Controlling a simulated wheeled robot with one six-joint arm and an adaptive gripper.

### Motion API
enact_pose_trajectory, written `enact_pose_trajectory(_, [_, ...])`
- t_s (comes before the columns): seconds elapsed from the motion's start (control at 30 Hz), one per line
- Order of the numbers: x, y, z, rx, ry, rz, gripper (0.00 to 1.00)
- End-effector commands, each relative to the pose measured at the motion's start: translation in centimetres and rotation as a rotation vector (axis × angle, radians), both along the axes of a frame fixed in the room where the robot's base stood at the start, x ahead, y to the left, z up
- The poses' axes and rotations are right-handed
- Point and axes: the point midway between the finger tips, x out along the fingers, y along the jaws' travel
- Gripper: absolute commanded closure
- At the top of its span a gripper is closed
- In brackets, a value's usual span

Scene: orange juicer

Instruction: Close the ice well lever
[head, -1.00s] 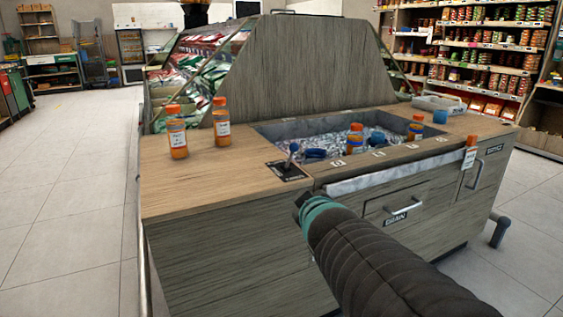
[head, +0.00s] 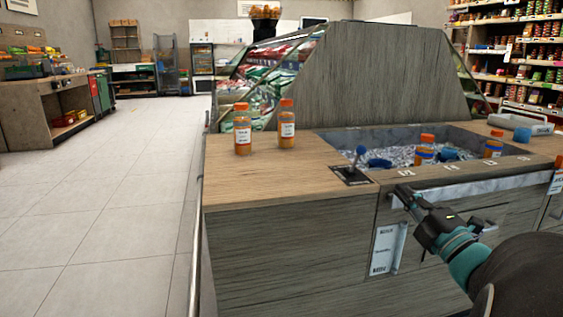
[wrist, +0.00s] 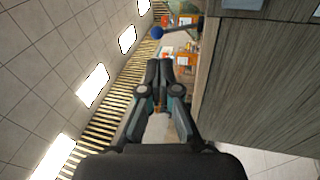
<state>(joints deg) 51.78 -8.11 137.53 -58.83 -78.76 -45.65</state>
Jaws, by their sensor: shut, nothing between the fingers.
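The lever (head: 358,158) has a blue ball knob and a short stem on a black plate (head: 351,176), on the wooden counter left of the ice well (head: 400,156).
Two orange-capped juice bottles (head: 243,132) (head: 287,126) stand on the counter left of the lever. More bottles (head: 426,150) stand in the ice well. A white label panel (head: 385,250) is on the cabinet front, below my gripper. Open floor lies to the left.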

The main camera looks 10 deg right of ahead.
Motion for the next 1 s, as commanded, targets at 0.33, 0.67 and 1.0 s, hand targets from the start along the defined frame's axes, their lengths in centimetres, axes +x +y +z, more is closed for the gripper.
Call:
enact_pose_trajectory(0.33, [-1.9, -0.5, -0.9, -0.069, -0.063, 0.059, 1.0])
enact_pose_trajectory(0.67, [-1.8, -0.4, -0.8, -0.069, -0.064, 0.06, 1.0])
enact_pose_trajectory(1.0, [1.7, 0.5, 0.5, -0.069, -0.064, 0.064, 1.0])
